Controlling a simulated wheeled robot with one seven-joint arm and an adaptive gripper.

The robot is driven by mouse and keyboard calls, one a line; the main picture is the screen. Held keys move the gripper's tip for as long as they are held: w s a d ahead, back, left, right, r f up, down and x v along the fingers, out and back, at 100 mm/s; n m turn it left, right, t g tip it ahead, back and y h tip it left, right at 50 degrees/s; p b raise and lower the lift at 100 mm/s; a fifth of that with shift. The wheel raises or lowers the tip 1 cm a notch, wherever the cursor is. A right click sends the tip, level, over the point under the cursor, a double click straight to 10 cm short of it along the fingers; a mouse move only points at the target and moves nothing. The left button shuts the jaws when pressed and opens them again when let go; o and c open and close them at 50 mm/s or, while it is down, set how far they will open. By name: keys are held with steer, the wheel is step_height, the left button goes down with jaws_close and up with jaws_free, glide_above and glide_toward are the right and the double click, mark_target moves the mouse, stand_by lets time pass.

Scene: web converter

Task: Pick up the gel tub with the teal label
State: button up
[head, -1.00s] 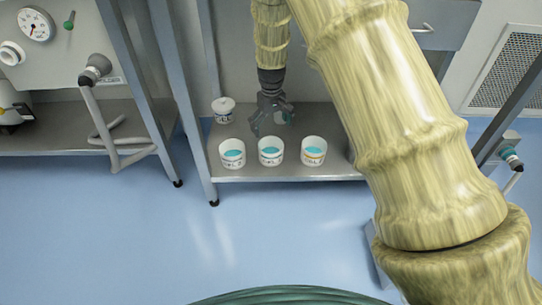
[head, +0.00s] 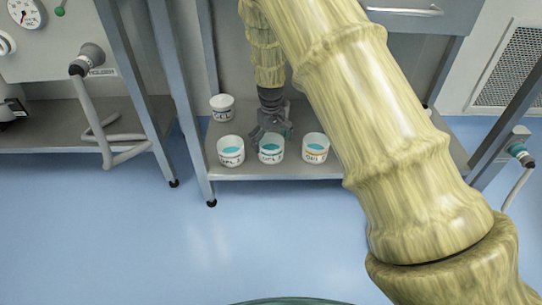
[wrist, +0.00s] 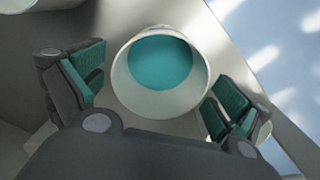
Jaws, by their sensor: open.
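In the wrist view the white tub (wrist: 158,72) sits between the two spread, green-padded fingers, with a visible gap on each side. My gripper is open and empty. The tub's label is hidden in the wrist view.
A neighbouring tub (head: 230,152) stands to the left and one with an orange-yellow label (head: 315,149) to the right. Shelf legs flank the space; the blue floor (head: 230,240) in front is clear.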

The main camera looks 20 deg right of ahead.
steer(key=shift+f, duration=0.5)
steer(key=c, duration=1)
steer(key=shift+r, duration=0.1)
steer(key=shift+c, duration=0.2)
